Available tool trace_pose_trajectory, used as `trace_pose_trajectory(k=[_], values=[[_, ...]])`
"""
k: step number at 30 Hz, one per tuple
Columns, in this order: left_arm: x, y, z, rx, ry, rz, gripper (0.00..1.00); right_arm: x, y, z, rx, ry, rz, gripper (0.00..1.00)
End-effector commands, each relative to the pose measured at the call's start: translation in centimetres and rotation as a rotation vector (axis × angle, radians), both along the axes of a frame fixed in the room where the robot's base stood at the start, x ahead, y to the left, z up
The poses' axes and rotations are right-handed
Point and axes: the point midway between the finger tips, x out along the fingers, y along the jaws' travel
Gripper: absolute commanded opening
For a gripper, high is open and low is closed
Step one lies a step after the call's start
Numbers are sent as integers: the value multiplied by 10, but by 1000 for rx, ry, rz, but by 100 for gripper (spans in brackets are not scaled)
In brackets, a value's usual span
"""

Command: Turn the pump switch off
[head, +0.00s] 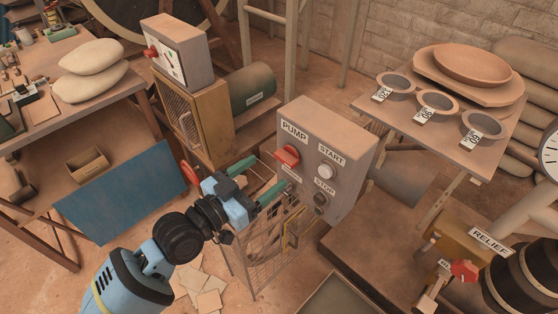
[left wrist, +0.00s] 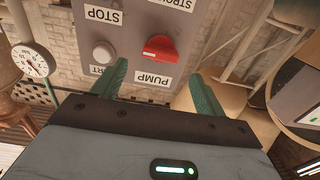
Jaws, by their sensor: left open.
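The pump switch is a red knob (head: 287,157) on the front of a grey control box (head: 325,130), below the PUMP label. It also shows in the left wrist view (left wrist: 160,47), where the panel appears upside down. My left gripper (head: 270,168) is open, with green fingers pointing at the panel. In the left wrist view the fingertips (left wrist: 158,72) spread on both sides of the switch's line, apparently short of it. I see no contact. My right gripper is out of view.
A wire-mesh guard (head: 265,250) stands below the box. A wooden cabinet with a second control box (head: 178,50) is behind left. A table with several sieves (head: 437,103) is at right. A relief valve with a red handle (head: 464,270) is at lower right.

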Motion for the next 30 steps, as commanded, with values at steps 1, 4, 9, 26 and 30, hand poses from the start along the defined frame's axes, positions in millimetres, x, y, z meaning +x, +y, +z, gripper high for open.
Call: trace_pose_trajectory(k=[1, 4, 9, 26, 30], values=[[7, -7, 2, -2, -1, 0, 73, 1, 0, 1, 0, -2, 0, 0], [17, -17, 2, -1, -1, 0, 73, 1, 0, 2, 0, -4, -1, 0], [31, -31, 1, -2, -1, 0, 73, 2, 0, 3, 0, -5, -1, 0], [36, -37, 0, -1, 1, 0, 54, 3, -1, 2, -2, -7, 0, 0], [36, -37, 0, 0, 0, 0, 36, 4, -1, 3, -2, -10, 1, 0]])
